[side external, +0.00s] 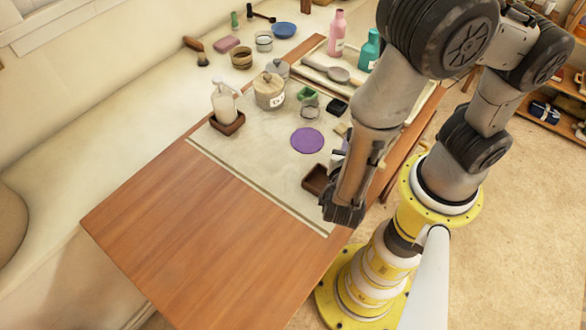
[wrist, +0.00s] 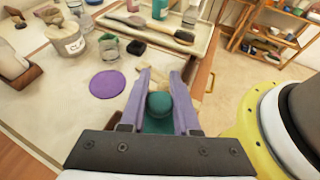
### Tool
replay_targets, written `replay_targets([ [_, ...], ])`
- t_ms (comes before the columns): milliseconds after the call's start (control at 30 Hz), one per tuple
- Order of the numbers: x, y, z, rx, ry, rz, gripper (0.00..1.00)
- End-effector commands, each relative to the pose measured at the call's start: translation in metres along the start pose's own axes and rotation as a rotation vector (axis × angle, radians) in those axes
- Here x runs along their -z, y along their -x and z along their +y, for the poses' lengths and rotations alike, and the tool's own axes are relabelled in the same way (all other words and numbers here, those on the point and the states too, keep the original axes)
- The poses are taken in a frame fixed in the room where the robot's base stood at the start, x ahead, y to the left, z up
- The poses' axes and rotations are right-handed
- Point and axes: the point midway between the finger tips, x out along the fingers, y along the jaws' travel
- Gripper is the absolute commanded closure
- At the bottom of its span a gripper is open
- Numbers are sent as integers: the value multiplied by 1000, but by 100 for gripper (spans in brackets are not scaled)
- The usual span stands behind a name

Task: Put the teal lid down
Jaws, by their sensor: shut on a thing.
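My gripper (wrist: 160,75) has pale purple fingers and is shut on the teal lid (wrist: 158,124). The lid's round knob (wrist: 158,105) shows between the fingers in the wrist view, with a flat teal part behind it. In the side view my arm's lower end hangs over the right edge of the pale mat, and the lid is hidden there. I cannot tell how high the lid is above the table. A flat purple disc (side external: 307,140) lies on the mat, left of my fingers in the wrist view (wrist: 107,84).
A lidded jar (side external: 269,92) and a pump bottle (side external: 226,104) stand on the mat. A brown box (side external: 315,181) sits close beside my arm. A tray (side external: 312,65) with a spoon and bottles lies at the back. The front wooden tabletop (side external: 190,240) is clear.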

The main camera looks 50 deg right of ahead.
Motion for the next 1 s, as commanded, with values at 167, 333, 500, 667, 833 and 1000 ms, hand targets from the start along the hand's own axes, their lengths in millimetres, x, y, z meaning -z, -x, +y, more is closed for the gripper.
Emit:
replay_targets([
  [167,8,-5,19,-9,5,-1,100],
  [333,20,-20,55,-7,4,-1,100],
  [500,32,-34,92,-9,5,-2,100],
  [667,58,-50,114,-10,7,-2,100],
  [833,73,-59,129,-12,7,-1,100],
  [1000,81,-64,136,-13,7,-1,100],
])
